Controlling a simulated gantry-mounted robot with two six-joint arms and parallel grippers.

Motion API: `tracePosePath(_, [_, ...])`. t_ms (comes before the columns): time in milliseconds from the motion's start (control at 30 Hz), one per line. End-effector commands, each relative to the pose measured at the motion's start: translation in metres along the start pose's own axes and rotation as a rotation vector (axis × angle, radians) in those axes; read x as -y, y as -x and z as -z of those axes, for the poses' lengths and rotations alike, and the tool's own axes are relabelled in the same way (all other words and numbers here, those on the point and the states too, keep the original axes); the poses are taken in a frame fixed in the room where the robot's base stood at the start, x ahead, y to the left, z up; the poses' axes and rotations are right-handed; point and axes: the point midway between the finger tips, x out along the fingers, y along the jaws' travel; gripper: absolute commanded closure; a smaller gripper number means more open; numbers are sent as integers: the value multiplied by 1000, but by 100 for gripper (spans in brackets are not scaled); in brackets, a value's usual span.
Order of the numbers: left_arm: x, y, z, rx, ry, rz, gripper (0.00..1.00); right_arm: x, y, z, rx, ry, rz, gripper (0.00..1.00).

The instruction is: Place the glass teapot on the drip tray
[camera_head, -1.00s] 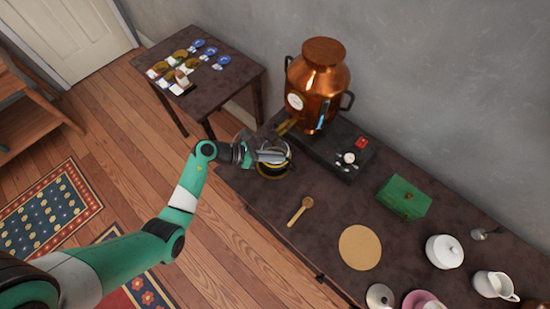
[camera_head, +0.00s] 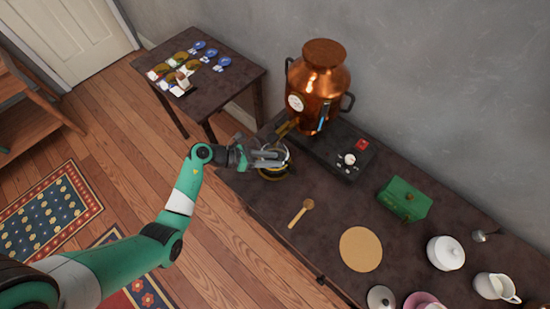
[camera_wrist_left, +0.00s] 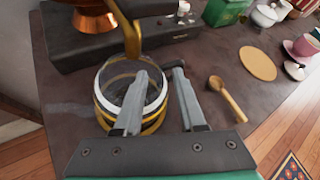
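The glass teapot (camera_head: 283,171), clear with gold bands, stands at the left end of the dark table below the brass spout of the copper urn. In the left wrist view the teapot (camera_wrist_left: 105,78) is upright, partly hidden by a finger. My left gripper (camera_head: 284,160) is over the teapot in the head view. In the wrist view the left gripper (camera_wrist_left: 160,73) has its fingers spread apart, with a dark piece, perhaps the handle, near the right fingertip. I cannot make out the drip tray separately from the teapot's base. My right gripper is out of view.
The copper urn (camera_head: 317,78) stands behind on a black base (camera_head: 345,165). A wooden spoon (camera_head: 301,213), a round tan mat (camera_head: 360,249) and a green box (camera_head: 404,199) lie to the right. A small side table (camera_head: 215,95) stands at upper left.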

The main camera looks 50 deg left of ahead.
Motion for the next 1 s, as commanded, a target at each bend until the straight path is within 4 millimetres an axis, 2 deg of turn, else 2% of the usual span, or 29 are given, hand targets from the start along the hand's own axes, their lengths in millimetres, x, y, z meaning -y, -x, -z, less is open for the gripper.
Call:
tracePosePath(300, [0, 78, -3, 2, 3, -4, 60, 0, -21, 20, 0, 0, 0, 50])
tracePosePath(433, [0, 99, -2, 1, 1, -2, 60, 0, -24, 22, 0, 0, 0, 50])
tracePosePath(567, [0, 108, -1, 0, 0, 0, 60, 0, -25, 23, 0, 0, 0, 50])
tracePosePath(900, [1, 108, 0, 0, -1, 1, 60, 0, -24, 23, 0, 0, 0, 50])
tracePosePath(1000, [0, 108, -10, 23, -7, -2, 60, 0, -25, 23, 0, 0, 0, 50])
